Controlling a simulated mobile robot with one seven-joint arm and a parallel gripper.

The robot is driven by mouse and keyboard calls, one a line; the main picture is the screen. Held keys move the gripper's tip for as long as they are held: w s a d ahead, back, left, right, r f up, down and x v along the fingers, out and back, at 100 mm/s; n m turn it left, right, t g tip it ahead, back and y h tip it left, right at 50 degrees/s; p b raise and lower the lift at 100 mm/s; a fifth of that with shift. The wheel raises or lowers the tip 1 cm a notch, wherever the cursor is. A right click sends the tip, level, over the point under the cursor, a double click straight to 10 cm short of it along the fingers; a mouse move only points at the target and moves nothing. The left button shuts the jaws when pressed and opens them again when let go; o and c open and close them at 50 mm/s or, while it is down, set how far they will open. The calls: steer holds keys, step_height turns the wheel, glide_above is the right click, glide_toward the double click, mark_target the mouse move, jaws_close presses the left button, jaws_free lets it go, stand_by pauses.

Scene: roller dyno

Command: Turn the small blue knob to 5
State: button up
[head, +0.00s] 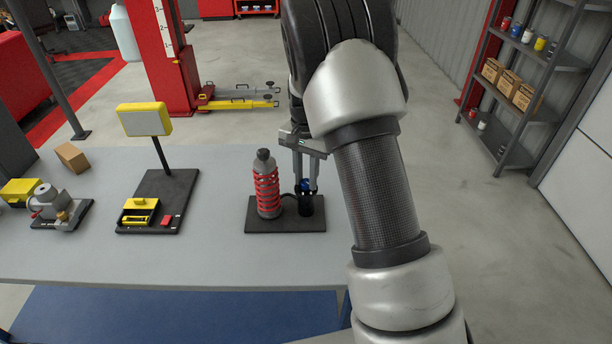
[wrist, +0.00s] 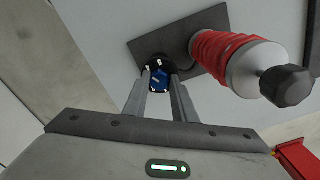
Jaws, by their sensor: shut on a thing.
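The small blue knob (head: 305,185) sits on top of a short black cylinder (head: 305,205) on a dark base plate (head: 270,226). In the wrist view the blue knob (wrist: 158,80) lies between my fingertips, with small white marks on the dark collar around it. The numbers are too small to read. My gripper (head: 306,187) points down and is shut on the knob. In the wrist view my gripper (wrist: 159,82) has one finger on each side of it. My fingers hide part of the knob.
A red-coiled shock absorber with a dark top knob (head: 266,183) stands close left of the cylinder. A yellow-headed device (head: 144,119) and a small pump (head: 52,205) stand further left on the grey table (head: 190,258). Shelves (head: 520,95) stand at right.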

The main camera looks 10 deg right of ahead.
mark_target(306, 182)
steer(key=m+p, duration=0.1)
steer(key=m, duration=0.4)
steer(key=shift+r+m, duration=0.15)
steer(key=shift+m, duration=0.15)
steer(key=m+p, duration=0.1)
steer(key=m, duration=0.3)
steer(key=shift+m+p, duration=0.3)
steer(key=shift+m, duration=0.4)
steer(key=o, duration=1)
steer(key=shift+o, duration=0.2)
step_height(306, 182, up, 17)
steer(key=shift+r, duration=0.2)
